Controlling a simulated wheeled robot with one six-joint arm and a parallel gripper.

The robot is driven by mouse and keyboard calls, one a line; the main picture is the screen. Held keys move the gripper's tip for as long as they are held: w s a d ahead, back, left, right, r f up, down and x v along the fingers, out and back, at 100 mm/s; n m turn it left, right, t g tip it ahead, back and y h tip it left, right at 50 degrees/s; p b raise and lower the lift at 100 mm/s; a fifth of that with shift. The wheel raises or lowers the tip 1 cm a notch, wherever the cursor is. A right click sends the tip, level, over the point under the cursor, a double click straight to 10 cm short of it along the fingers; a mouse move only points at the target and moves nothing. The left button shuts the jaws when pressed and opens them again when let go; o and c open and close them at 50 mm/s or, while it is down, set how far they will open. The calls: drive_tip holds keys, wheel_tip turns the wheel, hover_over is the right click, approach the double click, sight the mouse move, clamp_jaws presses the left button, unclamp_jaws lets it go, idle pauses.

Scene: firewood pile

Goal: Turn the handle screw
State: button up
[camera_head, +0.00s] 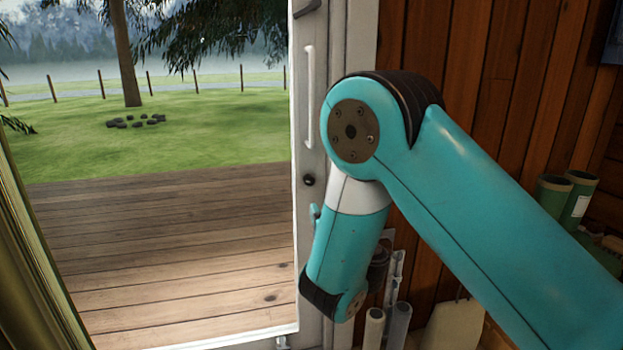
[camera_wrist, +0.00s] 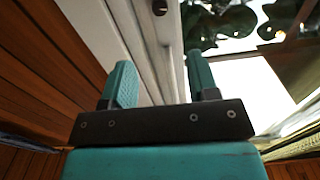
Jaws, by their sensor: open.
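A small dark round knob (camera_head: 309,180) sits on the white door frame, below a long white vertical handle (camera_head: 309,97). I cannot tell for sure which part is the handle screw. In the wrist view, a round fitting (camera_wrist: 160,7) shows on the pale frame at the top edge, beyond the fingertips; it may be the same knob. My gripper (camera_wrist: 158,66) is open, with its two teal fingers apart and nothing between them. In the head view my arm hangs just right of the knob and hides most of the gripper.
The glass door (camera_head: 180,200) looks onto a wooden deck and lawn. A wood-plank wall (camera_head: 500,60) is behind my arm. Several rolls and tubes (camera_head: 373,328) stand low beside the frame, and green cylinders (camera_head: 553,192) stand at right. A curtain (camera_head: 35,270) hangs at left.

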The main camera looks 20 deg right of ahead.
sight(310, 184)
drive_tip(key=w+p, duration=0.7)
drive_tip(key=w, duration=0.6)
drive_tip(key=shift+w+d, duration=0.1)
drive_tip(key=shift+w, duration=0.8)
drive_tip(key=c, duration=0.9)
drive_tip(key=shift+f+b, duration=0.1)
drive_tip(key=shift+b, duration=0.2)
